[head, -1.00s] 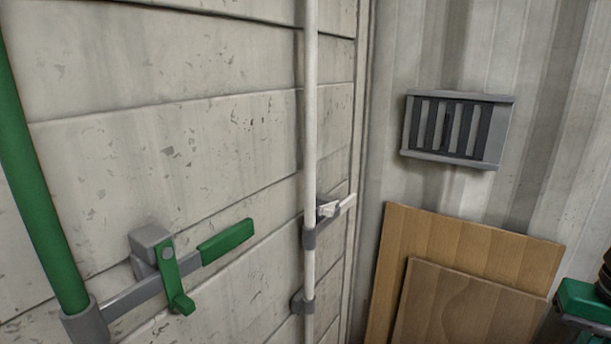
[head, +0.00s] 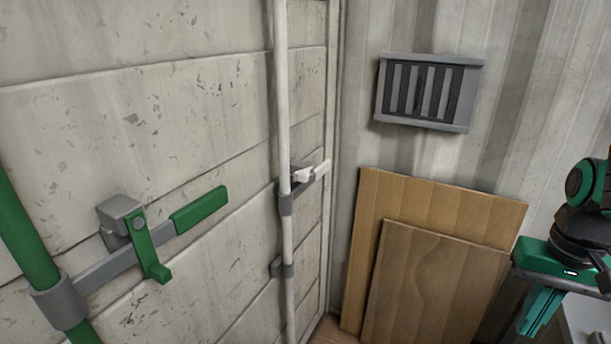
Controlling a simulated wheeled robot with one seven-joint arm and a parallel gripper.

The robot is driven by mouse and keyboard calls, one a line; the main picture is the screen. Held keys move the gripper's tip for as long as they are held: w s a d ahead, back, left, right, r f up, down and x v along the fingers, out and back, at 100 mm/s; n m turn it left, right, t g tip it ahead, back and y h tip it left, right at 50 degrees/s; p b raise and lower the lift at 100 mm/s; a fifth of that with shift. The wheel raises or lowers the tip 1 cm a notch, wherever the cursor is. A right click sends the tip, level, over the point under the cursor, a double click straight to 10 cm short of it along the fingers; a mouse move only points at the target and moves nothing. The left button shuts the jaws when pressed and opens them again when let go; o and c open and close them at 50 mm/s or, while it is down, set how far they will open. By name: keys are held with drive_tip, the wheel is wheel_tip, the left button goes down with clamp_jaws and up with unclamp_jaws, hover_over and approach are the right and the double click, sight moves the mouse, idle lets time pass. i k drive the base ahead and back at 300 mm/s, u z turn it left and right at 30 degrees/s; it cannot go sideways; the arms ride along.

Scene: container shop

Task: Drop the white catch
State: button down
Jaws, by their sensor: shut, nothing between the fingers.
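The white catch (head: 303,176) is a small piece by the grey bracket on the white upright bar of the door. It lies across the short white handle (head: 321,170), which points right from the white bar (head: 283,110). How the catch sits against the handle is too small to tell. A larger green catch (head: 148,250) hangs on a grey bracket over the green-gripped handle (head: 199,209) at the left.
Two wooden boards (head: 440,290) lean on the corrugated wall right of the door. A grey slatted vent (head: 430,92) is fixed above them. A green upright bar (head: 22,225) stands at the left. Parts of my arm show at the right edge.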

sight(303, 174)
drive_tip(key=u, duration=1.75)
drive_tip(key=k, duration=0.85)
drive_tip(key=z, duration=1.05)
drive_tip(key=i, duration=1)
